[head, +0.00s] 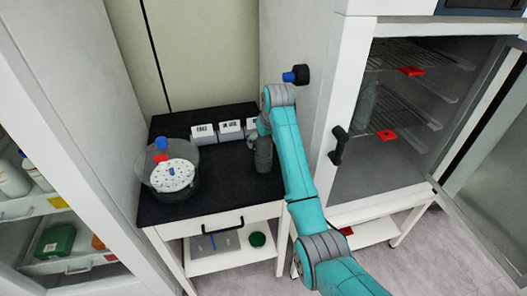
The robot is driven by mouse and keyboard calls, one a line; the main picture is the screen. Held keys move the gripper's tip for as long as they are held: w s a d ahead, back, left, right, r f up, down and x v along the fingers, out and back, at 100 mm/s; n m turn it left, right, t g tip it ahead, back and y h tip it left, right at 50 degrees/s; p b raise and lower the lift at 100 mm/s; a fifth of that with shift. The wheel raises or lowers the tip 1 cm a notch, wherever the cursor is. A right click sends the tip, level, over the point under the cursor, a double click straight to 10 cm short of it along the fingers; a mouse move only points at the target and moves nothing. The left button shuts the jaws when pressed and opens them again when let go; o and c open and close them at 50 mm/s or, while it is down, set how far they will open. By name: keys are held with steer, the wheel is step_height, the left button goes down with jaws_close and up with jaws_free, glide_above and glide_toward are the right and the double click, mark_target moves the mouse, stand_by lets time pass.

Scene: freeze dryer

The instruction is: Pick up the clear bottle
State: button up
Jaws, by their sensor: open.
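A faint, see-through upright shape that looks like the clear bottle (368,103) stands inside the open-fronted cabinet at the right, near its left wall. Its outline is hard to make out through the dim interior. My gripper (263,163) is the dark grey part at the end of my teal arm, over the right side of the black-topped table (215,203). It is open and appears empty, well to the left of the bottle. The fingertips are small and partly hidden by the arm.
A clear round vessel (158,188) with a white perforated disc stands on the table's left. Several labelled white boxes (230,130) line its back. The cabinet's black handle (339,146) and wire shelves (410,55) are at right; its glass door (495,165) stands open. White bottles (12,180) stand at far left.

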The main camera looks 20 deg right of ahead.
jaws_close()
